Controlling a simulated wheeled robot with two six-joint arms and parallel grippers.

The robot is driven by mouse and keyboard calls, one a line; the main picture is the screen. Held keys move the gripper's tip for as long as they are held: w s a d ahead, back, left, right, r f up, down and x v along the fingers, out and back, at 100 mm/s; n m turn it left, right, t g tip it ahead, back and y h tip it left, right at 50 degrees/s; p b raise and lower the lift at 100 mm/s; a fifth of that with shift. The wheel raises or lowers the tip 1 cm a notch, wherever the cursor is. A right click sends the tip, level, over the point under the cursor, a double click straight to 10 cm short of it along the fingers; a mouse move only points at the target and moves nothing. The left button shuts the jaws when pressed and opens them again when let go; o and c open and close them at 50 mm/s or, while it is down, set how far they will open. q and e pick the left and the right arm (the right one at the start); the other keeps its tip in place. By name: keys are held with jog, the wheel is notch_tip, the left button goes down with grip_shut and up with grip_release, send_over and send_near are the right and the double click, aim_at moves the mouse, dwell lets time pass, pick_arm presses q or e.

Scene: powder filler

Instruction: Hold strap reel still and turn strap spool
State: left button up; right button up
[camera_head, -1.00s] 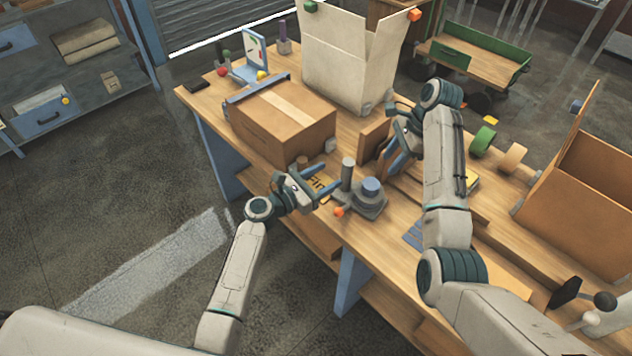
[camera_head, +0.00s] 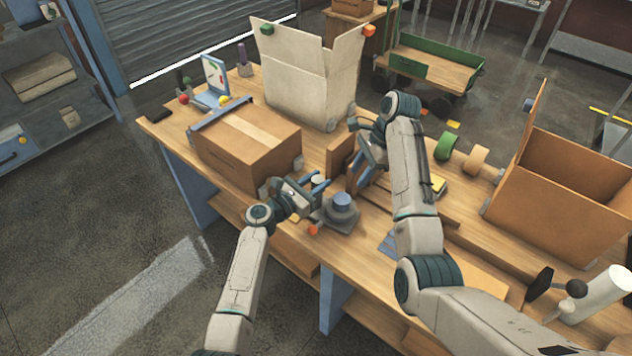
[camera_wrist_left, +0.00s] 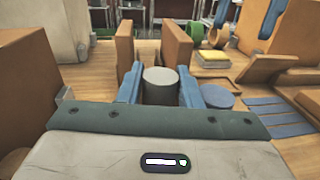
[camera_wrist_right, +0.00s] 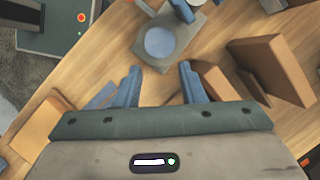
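The strap reel (camera_head: 340,220) is a grey base on the front of the workbench, with a grey upright post (camera_wrist_left: 161,90) and a low blue round spool (camera_head: 342,201). My left gripper (camera_head: 319,187) is at the post; its fingers stand on either side, spread, and firm contact cannot be told. The spool also shows in the left wrist view (camera_wrist_left: 216,95), right of the fingers. My right gripper (camera_wrist_right: 160,85) is open and empty over the bench, right of the reel. In the right wrist view the spool (camera_wrist_right: 160,42) lies ahead of the fingertips, apart from them.
A taped cardboard box (camera_head: 250,145) stands left of the reel, and a tall open carton (camera_head: 305,85) behind. Brown upright boards (camera_wrist_left: 176,55) stand close behind the post. An open brown box (camera_head: 555,210) is at right, beside green and tan rolls (camera_head: 447,147).

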aim_at(342, 198)
pick_arm(q)
grip_shut()
pick_arm(e)
jog(key=o, duration=0.6)
jog(key=s+d+f+n+t+y, duration=0.1)
jog(key=s+d+n+t+y, duration=0.1)
jog(key=n, duration=1.3)
jog(key=s+d+n+t+y, duration=0.1)
jog(key=d+n+y, duration=0.15)
jog(key=n, duration=1.25)
jog(key=x, duration=1.2)
jog(key=shift+a, duration=0.35)
jog(key=shift+c, duration=0.5)
